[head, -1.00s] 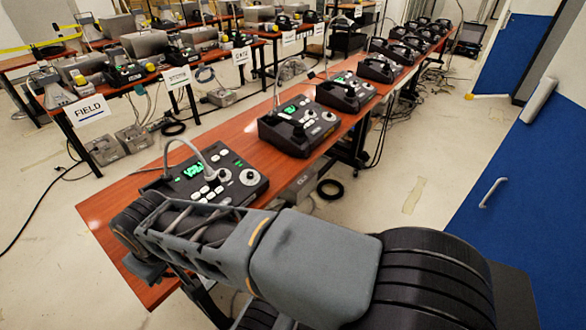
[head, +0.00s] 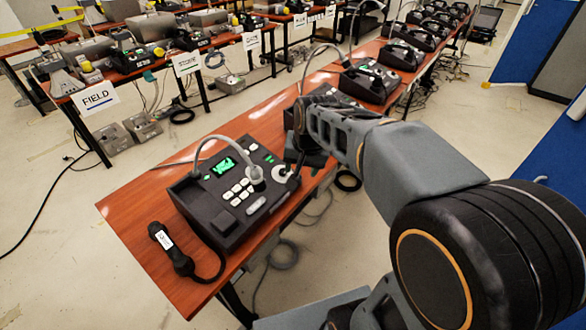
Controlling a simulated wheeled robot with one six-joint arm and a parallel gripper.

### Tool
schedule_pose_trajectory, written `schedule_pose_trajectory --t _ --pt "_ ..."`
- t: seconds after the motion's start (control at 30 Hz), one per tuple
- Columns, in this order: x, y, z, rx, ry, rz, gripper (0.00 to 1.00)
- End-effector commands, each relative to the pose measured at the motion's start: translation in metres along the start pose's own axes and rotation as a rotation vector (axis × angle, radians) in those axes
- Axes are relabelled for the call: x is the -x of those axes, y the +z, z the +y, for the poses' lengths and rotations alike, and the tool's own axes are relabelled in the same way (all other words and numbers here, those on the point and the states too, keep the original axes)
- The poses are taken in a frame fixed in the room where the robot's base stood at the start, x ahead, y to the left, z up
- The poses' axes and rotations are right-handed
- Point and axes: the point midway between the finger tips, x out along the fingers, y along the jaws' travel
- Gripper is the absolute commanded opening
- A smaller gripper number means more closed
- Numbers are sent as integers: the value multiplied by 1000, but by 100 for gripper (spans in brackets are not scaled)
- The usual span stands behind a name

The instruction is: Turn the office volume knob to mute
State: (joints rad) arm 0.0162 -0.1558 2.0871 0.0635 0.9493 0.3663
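The nearest paging phone (head: 232,190) is a black desk console on the wooden table's near end. It has a green-lit display (head: 223,166), white keys and a gooseneck microphone (head: 256,176). A round white knob (head: 287,174) sits at its right edge. My gripper (head: 298,168) points down right at this knob, with dark fingers partly covering it. I cannot tell whether the fingers touch the knob or how far apart they are. No label reading "office" is legible on this phone.
A black handset (head: 172,250) lies on the wooden table (head: 135,208) left of the phone, on a cord. More phones (head: 368,80) stand in a row behind my arm. A second row of tables at left carries signs, one reading FIELD (head: 95,99).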

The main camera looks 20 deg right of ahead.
Motion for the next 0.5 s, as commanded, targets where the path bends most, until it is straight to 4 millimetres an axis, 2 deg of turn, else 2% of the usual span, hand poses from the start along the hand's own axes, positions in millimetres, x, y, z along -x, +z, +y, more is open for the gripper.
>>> schedule_pose_trajectory --t 0.03,0.2,0.33,0.5 --pt "-11 -22 -7 -75 0 -18 54" --pt "-46 -83 -25 -328 -5 -55 54" --pt "-72 -115 -32 -476 -5 -76 54" --pt "-96 -137 -36 -593 -4 -94 54"
